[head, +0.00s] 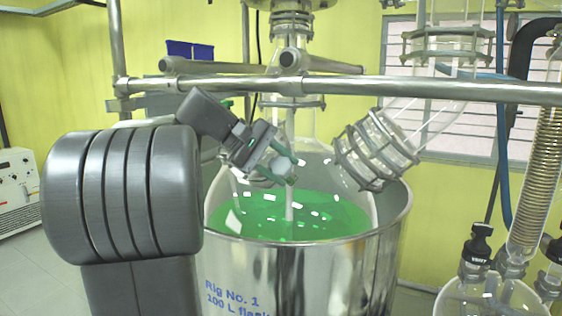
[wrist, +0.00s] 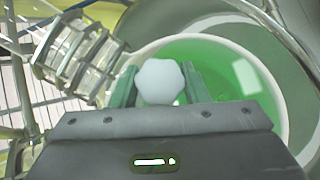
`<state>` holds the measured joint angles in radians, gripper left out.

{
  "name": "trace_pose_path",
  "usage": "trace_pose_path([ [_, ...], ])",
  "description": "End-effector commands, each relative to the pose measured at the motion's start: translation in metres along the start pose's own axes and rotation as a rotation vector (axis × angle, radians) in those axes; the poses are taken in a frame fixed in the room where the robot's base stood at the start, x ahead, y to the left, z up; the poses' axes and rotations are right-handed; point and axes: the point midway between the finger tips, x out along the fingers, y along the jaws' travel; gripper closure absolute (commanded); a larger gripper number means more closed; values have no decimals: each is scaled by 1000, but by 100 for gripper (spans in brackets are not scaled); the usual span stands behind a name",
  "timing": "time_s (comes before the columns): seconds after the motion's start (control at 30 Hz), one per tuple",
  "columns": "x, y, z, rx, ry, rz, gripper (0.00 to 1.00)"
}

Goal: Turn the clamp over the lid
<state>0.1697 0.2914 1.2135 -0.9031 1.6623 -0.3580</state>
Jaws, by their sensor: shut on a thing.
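My gripper (head: 280,162) is over the near side of the glass flask (head: 311,143), which holds green liquid. In the wrist view, its green fingers (wrist: 159,82) are on either side of a white lobed knob (wrist: 160,81) and shut on it. The knob shows only partly between the fingers in the head view (head: 281,168). Whatever lies under the knob, such as a lid or clamp, is hidden by it and my gripper. A metal ring clamp (head: 374,150) holds a slanted glass neck to the right, apart from my gripper; it also shows in the wrist view (wrist: 78,58).
A steel vessel (head: 320,275) surrounds the flask. A coiled condenser (head: 537,165) and black-capped glassware (head: 478,250) stand at the right.

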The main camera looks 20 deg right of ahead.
Motion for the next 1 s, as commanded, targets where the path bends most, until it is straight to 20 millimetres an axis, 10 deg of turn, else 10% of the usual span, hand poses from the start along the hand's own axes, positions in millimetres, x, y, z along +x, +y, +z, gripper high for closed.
trace_pose_path([
  [0.5,0,-1,0,15,0,-14,81],
  [0.53,0,-1,0,15,0,-14,55],
  [0.63,0,0,0,14,0,-13,37],
  [1.0,-7,0,-1,14,2,-12,37],
])
